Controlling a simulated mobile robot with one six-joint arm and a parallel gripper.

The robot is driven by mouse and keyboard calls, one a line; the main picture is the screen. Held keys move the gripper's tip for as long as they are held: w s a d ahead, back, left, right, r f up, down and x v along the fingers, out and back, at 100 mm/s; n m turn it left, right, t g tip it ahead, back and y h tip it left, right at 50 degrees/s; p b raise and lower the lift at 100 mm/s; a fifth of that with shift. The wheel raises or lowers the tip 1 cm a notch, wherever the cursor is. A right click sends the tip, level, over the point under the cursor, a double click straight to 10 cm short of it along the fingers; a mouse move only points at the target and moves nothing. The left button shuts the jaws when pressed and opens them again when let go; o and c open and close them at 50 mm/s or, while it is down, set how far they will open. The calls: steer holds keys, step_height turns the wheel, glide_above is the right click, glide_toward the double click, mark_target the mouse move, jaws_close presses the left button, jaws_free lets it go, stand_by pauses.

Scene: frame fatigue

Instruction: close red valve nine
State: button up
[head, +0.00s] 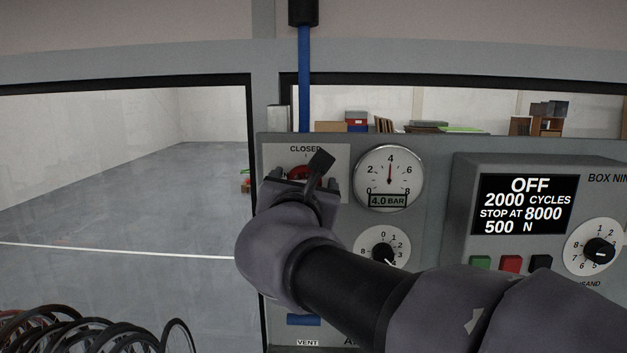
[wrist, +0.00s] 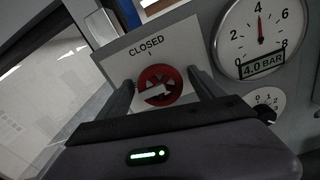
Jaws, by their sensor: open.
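The red valve (wrist: 159,86) is a round red knob on a pale plate (wrist: 178,42) marked CLOSED. A light pointer lies across its face, and in the wrist view it points sideways rather than up at the CLOSED mark. My gripper (wrist: 160,88) is open, with one finger on each side of the knob. I cannot tell whether the fingers touch it. In the head view my gripper (head: 302,186) covers most of the valve, and only a red sliver (head: 300,172) shows. No number nine is readable on the valve plate.
A round gauge (head: 389,178) right of the valve reads about 4 bar. A dial (head: 382,248) sits below it. A control box (head: 525,205) with a screen reading OFF stands further right. A blue pipe (head: 304,80) rises behind the panel. Bicycle wheels (head: 85,335) stand at lower left.

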steer(key=c, duration=1.4)
steer(key=shift+f+m+b, duration=0.1)
steer(key=shift+m+b, duration=0.2)
steer(key=shift+b, duration=0.15)
steer(key=m+b, duration=0.2)
steer(key=b, duration=0.2)
steer(key=shift+f+m, duration=0.2)
steer(key=shift+m, duration=0.2)
steer(key=m+b, duration=0.5)
steer(key=b, duration=0.1)
steer(key=m+b, duration=0.4)
steer(key=shift+r+m, duration=0.1)
steer(key=shift+m, duration=0.3)
steer(key=shift+r+m+b, duration=0.15)
steer(key=shift+m+b, duration=1.4)
steer(key=shift+m, duration=0.75)
